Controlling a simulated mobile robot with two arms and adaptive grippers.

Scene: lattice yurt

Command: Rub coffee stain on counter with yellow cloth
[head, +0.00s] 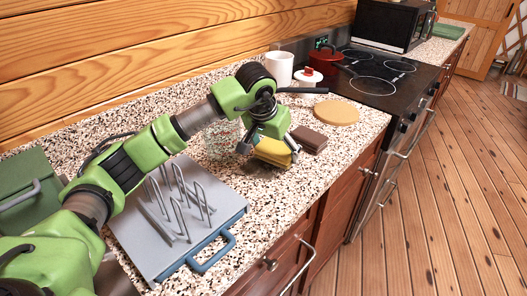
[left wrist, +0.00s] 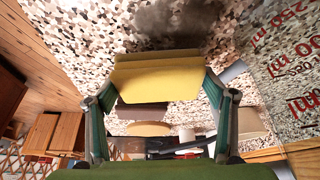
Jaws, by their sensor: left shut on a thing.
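My left gripper (head: 268,147) is shut on the yellow cloth (head: 273,152), which looks folded, low over the speckled counter (head: 262,192). In the left wrist view the cloth (left wrist: 157,80) spans between the two fingers. The coffee stain (left wrist: 170,20) is a dark, blurred smudge on the counter just beyond the cloth's edge in that view. In the head view the stain is mostly hidden by the gripper and cloth. I cannot tell whether the cloth touches the counter. My right gripper is not in view.
A clear measuring glass (head: 222,142) stands close left of the gripper. A brown block (head: 308,139) lies close right of the cloth, with a round cork mat (head: 337,112) beyond. A wire rack tray (head: 160,245) is in front left. A white mug (head: 279,68) stands behind.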

